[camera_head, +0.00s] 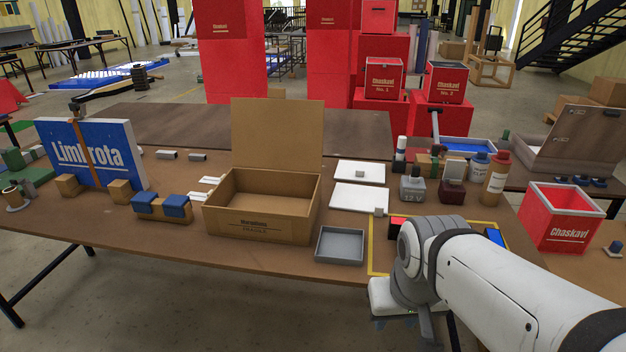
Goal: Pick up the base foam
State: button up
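Two flat white slabs lie on the brown table, right of the open cardboard box (262,218): a rear slab (345,170) and a front slab (350,197). They look like foam sheets; I cannot tell which is the base foam. A small grey block sits on the rear slab, and another is at the front slab's lower right corner. The box's lid stands up, and its visible inside looks empty. My gripper (402,318) is low at the table's front edge, right of and nearer than the slabs, and not touching them. Its fingers are mostly hidden by my wrist.
A grey tray (340,246) stands between the box and my arm. A yellow-framed area (376,262) with red and blue pieces lies partly behind my wrist. Bottles (496,178) stand right of the slabs. A red box (561,218), blue-topped blocks (160,207) and a blue sign (92,158) flank the workspace.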

aim_at(369, 200)
jog(key=u, duration=0.05)
jog(key=i, duration=1)
jog(key=u, duration=0.05)
